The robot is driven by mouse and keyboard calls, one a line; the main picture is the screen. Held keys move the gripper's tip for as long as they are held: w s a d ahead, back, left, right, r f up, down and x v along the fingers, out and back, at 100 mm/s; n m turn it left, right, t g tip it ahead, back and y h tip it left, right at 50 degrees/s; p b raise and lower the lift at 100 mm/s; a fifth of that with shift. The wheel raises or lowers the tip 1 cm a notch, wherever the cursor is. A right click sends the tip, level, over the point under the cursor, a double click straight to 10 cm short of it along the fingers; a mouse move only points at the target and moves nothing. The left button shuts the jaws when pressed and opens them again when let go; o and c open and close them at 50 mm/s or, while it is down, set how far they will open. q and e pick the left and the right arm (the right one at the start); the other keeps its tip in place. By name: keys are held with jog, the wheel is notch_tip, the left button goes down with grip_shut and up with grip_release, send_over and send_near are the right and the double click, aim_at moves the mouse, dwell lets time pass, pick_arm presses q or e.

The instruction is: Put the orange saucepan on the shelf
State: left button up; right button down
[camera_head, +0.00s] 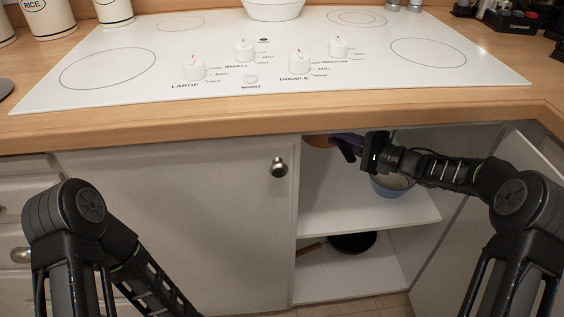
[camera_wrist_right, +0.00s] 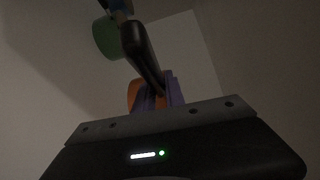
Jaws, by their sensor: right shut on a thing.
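The orange saucepan (camera_head: 317,141) shows only as a small orange patch under the counter edge, at the top of the open cabinet. My right gripper (camera_head: 345,146) reaches into the opening from the right and is shut on it. Most of the pan is hidden by the counter and gripper. The white shelf (camera_head: 350,208) lies below the gripper. My left arm shows at lower left, but its gripper is out of view.
A blue-grey bowl (camera_head: 389,187) stands on the shelf at right, partly behind my right arm. A dark pan (camera_head: 352,243) sits on the cabinet floor. The open door (camera_head: 450,245) is at right, and the counter edge (camera_head: 230,130) overhangs. The shelf's front left is bare.

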notch_tip(320, 180, down, 5)
jog(key=shift+r+b, duration=0.1)
jog(key=shift+b, duration=0.95)
notch_tip(320, 180, down, 5)
jog(key=shift+f+b, duration=0.1)
jog(key=shift+b, duration=1.05)
jog(key=c, duration=1.4)
grip_release()
jog(key=shift+f, duration=0.15)
